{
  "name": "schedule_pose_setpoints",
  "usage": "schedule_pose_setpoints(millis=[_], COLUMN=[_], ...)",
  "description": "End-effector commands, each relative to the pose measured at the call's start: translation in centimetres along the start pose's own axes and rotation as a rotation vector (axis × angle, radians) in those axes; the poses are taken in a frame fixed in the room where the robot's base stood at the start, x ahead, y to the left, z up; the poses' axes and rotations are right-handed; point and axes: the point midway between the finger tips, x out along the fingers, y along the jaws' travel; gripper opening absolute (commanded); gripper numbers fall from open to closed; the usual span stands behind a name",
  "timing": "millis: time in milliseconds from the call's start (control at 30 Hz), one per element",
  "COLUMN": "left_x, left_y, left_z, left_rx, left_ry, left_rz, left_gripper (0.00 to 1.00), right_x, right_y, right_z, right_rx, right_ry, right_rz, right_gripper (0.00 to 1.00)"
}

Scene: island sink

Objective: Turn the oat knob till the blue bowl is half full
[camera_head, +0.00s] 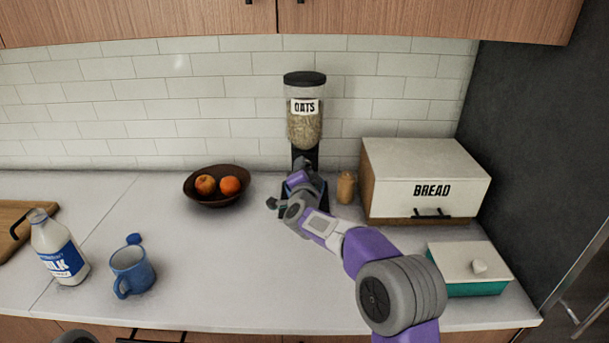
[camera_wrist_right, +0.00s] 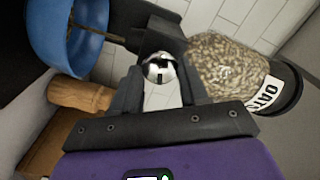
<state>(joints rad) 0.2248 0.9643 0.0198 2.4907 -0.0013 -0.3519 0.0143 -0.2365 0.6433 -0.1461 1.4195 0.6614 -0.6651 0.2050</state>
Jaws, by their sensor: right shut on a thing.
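The oat dispenser (camera_head: 304,128) stands against the tiled wall, its clear hopper holding oats under a black lid. In the right wrist view the hopper (camera_wrist_right: 225,65) lies sideways. My right gripper (camera_head: 302,168) is at the dispenser's front, below the hopper. In the wrist view it is shut on the shiny round knob (camera_wrist_right: 160,68) between its fingers. The blue bowl (camera_wrist_right: 52,32) shows at upper left of the wrist view. A thin brown streak, seemingly falling oats, runs from the black spout to it. Brown shows inside; its level is unclear. My left gripper is not in view.
A fruit bowl (camera_head: 215,200) stands left of the dispenser. A teal box (camera_head: 470,268) is at front right; the milk bottle (camera_head: 58,247) and blue mug (camera_head: 131,272) are left. The front-middle counter is clear.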

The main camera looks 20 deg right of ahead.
Motion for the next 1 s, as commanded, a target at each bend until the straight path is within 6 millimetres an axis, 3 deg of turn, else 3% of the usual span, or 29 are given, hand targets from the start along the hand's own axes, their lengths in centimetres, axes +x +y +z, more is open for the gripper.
schedule_pose_setpoints(millis=[500,1000], left_x=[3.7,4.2], left_y=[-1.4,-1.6], left_z=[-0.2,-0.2], left_rx=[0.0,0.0], left_ry=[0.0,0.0], left_rz=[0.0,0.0], left_gripper=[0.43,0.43], right_x=[0.0,0.0], right_y=[0.2,0.1], right_z=[0.1,0.1], right_rx=[0.481,0.784], right_ry=[0.0,-0.001], right_rz=[0.001,0.002], right_gripper=[0.13,0.13])
